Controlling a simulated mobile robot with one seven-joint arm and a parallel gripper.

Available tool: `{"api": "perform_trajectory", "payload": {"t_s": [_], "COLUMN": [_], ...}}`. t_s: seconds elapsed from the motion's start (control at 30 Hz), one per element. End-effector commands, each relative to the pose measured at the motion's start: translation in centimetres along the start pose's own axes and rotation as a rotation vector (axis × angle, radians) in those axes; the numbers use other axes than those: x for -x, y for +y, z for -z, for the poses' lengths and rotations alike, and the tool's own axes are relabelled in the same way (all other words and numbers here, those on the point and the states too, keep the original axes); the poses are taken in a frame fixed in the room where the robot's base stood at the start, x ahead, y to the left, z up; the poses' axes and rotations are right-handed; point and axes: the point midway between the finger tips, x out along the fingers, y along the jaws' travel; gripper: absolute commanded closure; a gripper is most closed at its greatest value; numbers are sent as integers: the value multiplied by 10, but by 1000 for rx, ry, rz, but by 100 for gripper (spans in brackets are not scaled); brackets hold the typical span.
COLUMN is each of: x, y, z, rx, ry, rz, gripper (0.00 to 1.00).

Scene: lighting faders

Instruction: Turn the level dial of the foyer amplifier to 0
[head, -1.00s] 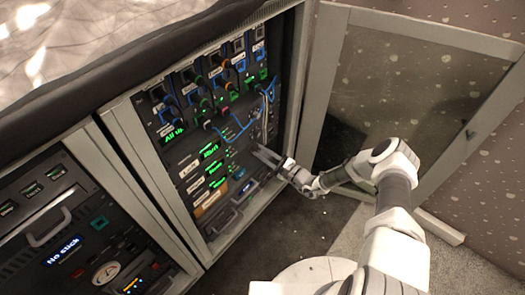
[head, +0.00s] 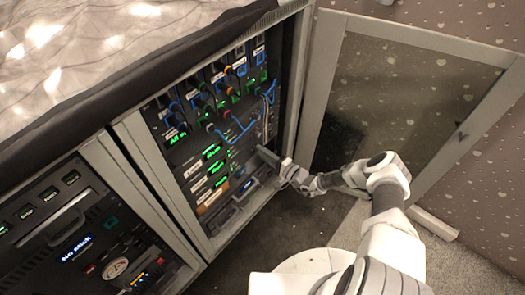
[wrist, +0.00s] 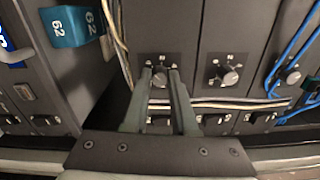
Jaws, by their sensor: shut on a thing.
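In the wrist view my gripper (wrist: 163,72) has its two fingers on either side of a small round dial (wrist: 160,77) on a dark panel, and is shut on it. The fingers cover part of that dial, so its pointer cannot be read. No label in view tells whether it is the foyer amplifier's dial. A second dial (wrist: 230,76) sits to its right, and a third dial (wrist: 291,77) further right, with blue cables close by. In the head view my gripper (head: 266,156) reaches into the right rack bay at its right side, and the dials are too small to make out.
Pale cables (wrist: 122,45) hang just left of the held dial, and others run below the dials. A blue tag (wrist: 67,27) marked 62 is at upper left. An open rack door (head: 325,75) stands right of the bay. Several blue cables (head: 238,133) loop across the rack.

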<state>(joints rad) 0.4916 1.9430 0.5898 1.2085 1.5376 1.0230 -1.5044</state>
Motion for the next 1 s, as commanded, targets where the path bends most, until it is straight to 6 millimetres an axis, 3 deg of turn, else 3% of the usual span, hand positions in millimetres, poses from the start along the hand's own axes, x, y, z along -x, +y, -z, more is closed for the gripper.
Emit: {"api": "perform_trajectory", "payload": {"t_s": [0.3, 0.83, 0.87, 1.0], "x": [1, 0, 0, 0], "y": [0, 1, 1, 0], "z": [1, 1, 1, 1], "rx": [112, 132, 132, 131], "ry": [2, 2, 2, 1], "rz": [-1, -1, -1, 0], "gripper": [100, 100, 69, 44]}}
